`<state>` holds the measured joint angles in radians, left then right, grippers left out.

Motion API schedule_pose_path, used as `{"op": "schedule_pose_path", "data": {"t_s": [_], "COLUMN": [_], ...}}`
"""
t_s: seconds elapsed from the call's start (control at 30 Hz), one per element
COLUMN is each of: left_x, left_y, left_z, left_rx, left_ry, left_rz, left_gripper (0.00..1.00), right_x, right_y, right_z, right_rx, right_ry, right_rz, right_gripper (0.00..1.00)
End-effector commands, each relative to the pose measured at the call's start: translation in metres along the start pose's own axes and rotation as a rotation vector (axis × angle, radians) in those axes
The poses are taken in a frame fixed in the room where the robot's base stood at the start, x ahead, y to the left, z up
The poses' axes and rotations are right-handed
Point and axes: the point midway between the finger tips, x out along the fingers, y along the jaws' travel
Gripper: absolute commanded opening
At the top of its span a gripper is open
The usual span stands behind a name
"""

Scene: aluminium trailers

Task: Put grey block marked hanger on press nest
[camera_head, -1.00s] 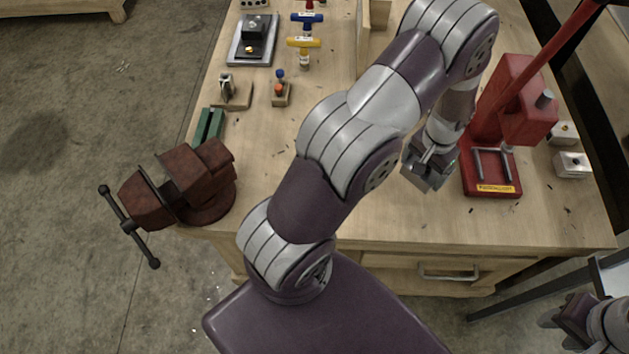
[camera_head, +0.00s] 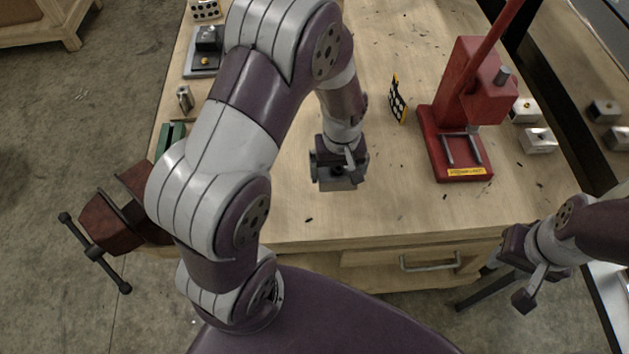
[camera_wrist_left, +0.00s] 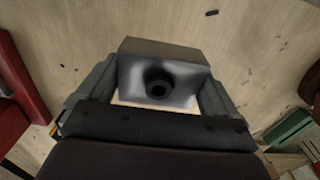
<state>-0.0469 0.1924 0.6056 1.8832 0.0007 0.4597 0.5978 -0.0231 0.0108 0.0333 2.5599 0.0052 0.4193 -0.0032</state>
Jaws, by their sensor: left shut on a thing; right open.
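My left gripper (camera_head: 338,178) is shut on a grey block, which shows between its fingers in the left wrist view (camera_wrist_left: 165,62). The block has a dark round hole in the face toward that camera; no marking on it is readable. In the head view the gripper is over the bench, left of the red press (camera_head: 470,85). The press nest (camera_head: 460,152), with two upright metal bars, is at the press's foot and holds no block that I can see. My right gripper (camera_head: 520,285) is open and empty, in front of the bench at the right.
Grey blocks (camera_head: 538,140) sit right of the press. A black dotted plate with a yellow edge (camera_head: 398,100) stands left of it. A dark red vise (camera_head: 125,215) is at the bench's left corner. The bench top (camera_head: 390,190) between gripper and press is clear.

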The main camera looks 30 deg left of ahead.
Motion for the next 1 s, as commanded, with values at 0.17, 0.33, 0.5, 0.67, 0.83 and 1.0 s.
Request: {"op": "schedule_pose_path", "data": {"t_s": [0.17, 0.33, 0.5, 0.67, 0.83, 1.0], "left_x": [0.021, 0.036, 0.065, 0.070, 0.072, 0.073], "left_y": [-0.038, -0.049, -0.049, -0.049, -0.049, -0.049], "left_z": [-0.007, -0.009, -0.009, -0.009, -0.009, -0.009], "left_rx": [-0.003, 0.000, 0.002, 0.002, 0.002, 0.002], "left_ry": [-0.003, -0.003, -0.001, 0.001, 0.001, 0.000], "left_rz": [-0.001, -0.001, 0.000, 0.001, 0.001, 0.000], "left_gripper": [0.50, 0.50, 0.50, 0.50, 0.50, 1.00], "right_x": [-0.009, -0.012, -0.017, -0.016, -0.014, -0.014], "right_y": [0.000, 0.000, 0.000, 0.000, 0.000, 0.000], "right_z": [-0.001, -0.001, -0.002, -0.002, -0.002, -0.002], "right_rx": [0.000, 0.000, 0.000, 0.000, 0.000, 0.000], "right_ry": [0.000, 0.000, 0.000, 0.000, 0.000, 0.000], "right_rz": [0.000, 0.000, 0.000, 0.000, 0.000, 0.000], "right_gripper": [0.43, 0.43, 0.43, 0.43, 0.43, 0.43]}}
